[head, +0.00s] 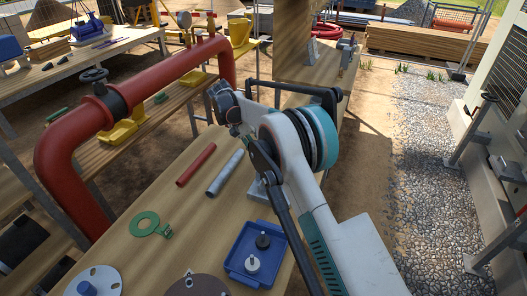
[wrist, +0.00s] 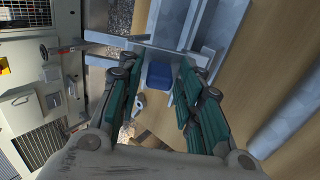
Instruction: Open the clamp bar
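In the wrist view my gripper (wrist: 161,84) is open, with its two teal-padded fingers apart. A blue block (wrist: 158,75) shows between the fingertips, beside a grey metal fixture (wrist: 170,22) with flat bars. I cannot tell whether the fingers touch the block or how far it lies beyond them. No part can be named the clamp bar with certainty; the grey fixture with the blue block may carry it. In the head view my arm covers much of the bench's right side, and the fingertips cannot be made out.
The wooden bench (head: 190,160) holds a red rod (head: 196,165), a grey rod (head: 225,173), a green ring tool (head: 148,225) and a blue tray (head: 254,262). A red pipe (head: 75,140) runs along the left. Gravel (head: 430,150) and a cabinet lie right.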

